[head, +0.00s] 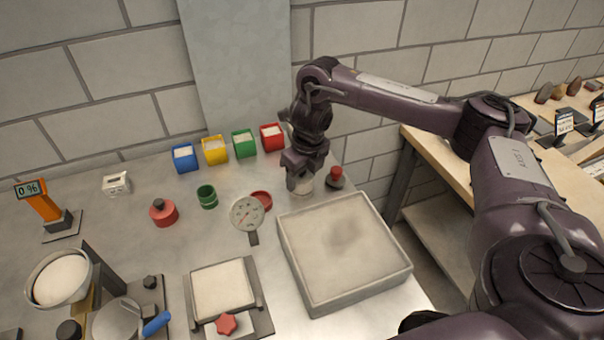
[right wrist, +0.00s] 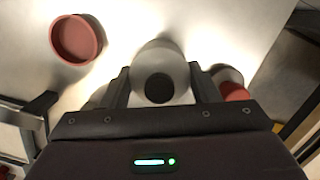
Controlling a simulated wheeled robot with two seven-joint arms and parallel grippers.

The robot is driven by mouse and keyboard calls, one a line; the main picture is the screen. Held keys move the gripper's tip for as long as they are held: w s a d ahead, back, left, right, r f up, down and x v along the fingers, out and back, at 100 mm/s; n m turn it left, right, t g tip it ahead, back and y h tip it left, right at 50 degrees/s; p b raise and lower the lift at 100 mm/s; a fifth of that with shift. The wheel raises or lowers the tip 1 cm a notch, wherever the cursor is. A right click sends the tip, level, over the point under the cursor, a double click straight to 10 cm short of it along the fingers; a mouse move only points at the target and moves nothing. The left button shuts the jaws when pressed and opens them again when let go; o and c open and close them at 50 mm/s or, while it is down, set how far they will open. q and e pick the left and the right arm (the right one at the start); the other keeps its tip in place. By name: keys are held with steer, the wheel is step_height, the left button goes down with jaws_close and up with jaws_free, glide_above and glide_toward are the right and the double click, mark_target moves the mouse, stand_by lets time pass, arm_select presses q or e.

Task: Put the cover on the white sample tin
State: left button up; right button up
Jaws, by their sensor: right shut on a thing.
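My right gripper (head: 304,170) points down at the back of the metal table, over a white tin (head: 302,187) that is partly hidden by the fingers. In the right wrist view, a white round piece with a dark round knob (right wrist: 159,88), taken to be the cover, is between the fingers of the right gripper (right wrist: 162,85). The gripper is shut on it. The line between cover and tin is hidden, so I cannot tell whether they touch. My left gripper is not in view.
A shallow red dish (right wrist: 76,40) lies left of the tin, behind a round gauge (head: 246,214). A red-knobbed object (head: 336,178) stands close on the right. A large sand tray (head: 310,297) is in front. Coloured bins (head: 216,151) line the back.

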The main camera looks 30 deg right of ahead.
steer(key=shift+f, duration=0.2)
stand_by(0.3)
steer(key=o, duration=1)
steer(key=shift+o, duration=0.2)
steer(key=r+p, duration=0.1)
steer(key=r, duration=0.1)
steer(key=r+p, duration=0.1)
steer(key=r, duration=0.2)
steer(key=s+r+p, duration=0.1)
steer(key=r, duration=0.1)
steer(key=shift+s+d+r, duration=0.1)
steer(key=shift+r, duration=0.3)
steer(key=shift+f, duration=0.1)
